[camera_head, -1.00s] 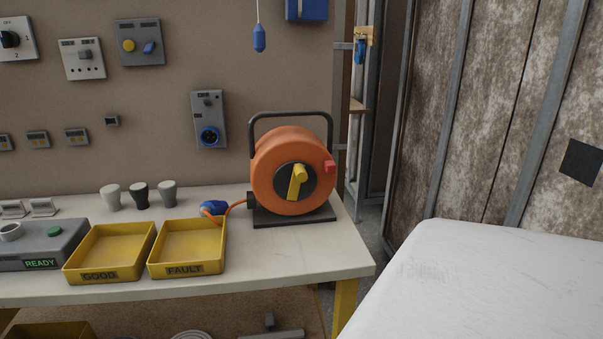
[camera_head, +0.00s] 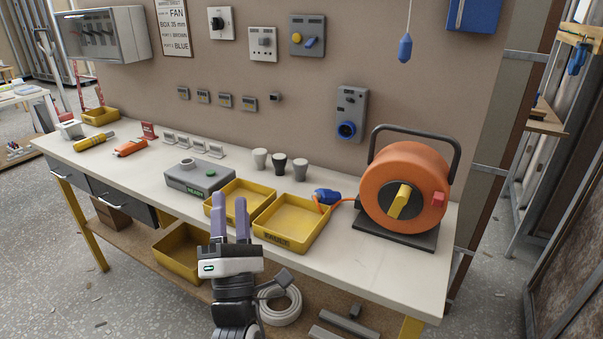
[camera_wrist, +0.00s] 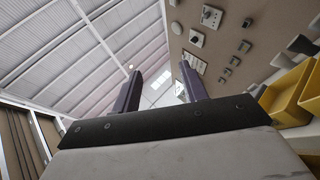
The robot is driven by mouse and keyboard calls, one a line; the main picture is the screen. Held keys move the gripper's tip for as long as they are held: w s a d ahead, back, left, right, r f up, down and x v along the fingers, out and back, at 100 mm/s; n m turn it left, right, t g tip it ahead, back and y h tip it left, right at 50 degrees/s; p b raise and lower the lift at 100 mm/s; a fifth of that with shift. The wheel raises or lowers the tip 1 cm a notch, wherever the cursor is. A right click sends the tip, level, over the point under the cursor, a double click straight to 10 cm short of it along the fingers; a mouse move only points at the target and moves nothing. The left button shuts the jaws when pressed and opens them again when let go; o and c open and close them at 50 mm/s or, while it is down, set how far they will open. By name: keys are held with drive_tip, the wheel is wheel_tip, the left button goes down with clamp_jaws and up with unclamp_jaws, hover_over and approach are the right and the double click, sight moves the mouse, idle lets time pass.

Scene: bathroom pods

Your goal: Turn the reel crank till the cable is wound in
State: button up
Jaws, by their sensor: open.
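The orange cable reel (camera_head: 405,165) stands upright on a dark base plate at the right end of the workbench, under a black carry handle. Its yellow crank (camera_head: 399,201) lies across the dark hub on the front face. A short orange cable (camera_head: 342,203) comes out at the reel's left and leads to a blue plug (camera_head: 326,196) at the right yellow tray. My gripper (camera_head: 230,215) is open and empty, in front of the bench and left of the reel, with its fingers pointing up. In the wrist view the two purple fingers (camera_wrist: 159,90) stand apart with nothing between them.
Several cups (camera_head: 280,163) stand behind. A socket panel (camera_head: 350,112) is on the wall. The bench front right of the trays is clear.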

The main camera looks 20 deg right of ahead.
drive_tip(key=s+d+f+n+g+h+p, duration=0.1)
drive_tip(key=s+d+f+g+h, duration=0.15)
drive_tip(key=d, duration=0.25)
drive_tip(key=s+d+f+g+h, duration=0.1)
drive_tip(key=d+h, duration=0.2)
drive_tip(key=d, duration=0.2)
drive_tip(key=s+d+f+n+g+h+p, duration=0.1)
drive_tip(key=d+g+h, duration=0.1)
drive_tip(key=d, duration=0.3)
drive_tip(key=n+g+h+p, duration=0.1)
drive_tip(key=n+g+h, duration=0.1)
drive_tip(key=g+h, duration=0.3)
approach(400, 206)
drive_tip(key=shift+s+a+r+g+y, duration=0.1)
drive_tip(key=shift+s+a+g+y, duration=0.25)
drive_tip(key=shift+s+a+y, duration=0.25)
drive_tip(key=shift+w+d+r, duration=0.15)
drive_tip(key=shift+w+d, duration=0.05)
drive_tip(key=p+x, duration=0.4)
drive_tip(key=x, duration=0.7)
drive_tip(key=shift+w+d, duration=0.2)
drive_tip(key=shift+w+d+r+p, duration=0.2)
drive_tip(key=shift+w+d+p, duration=0.1)
drive_tip(key=shift+w+d, duration=0.2)
clamp_jaws()
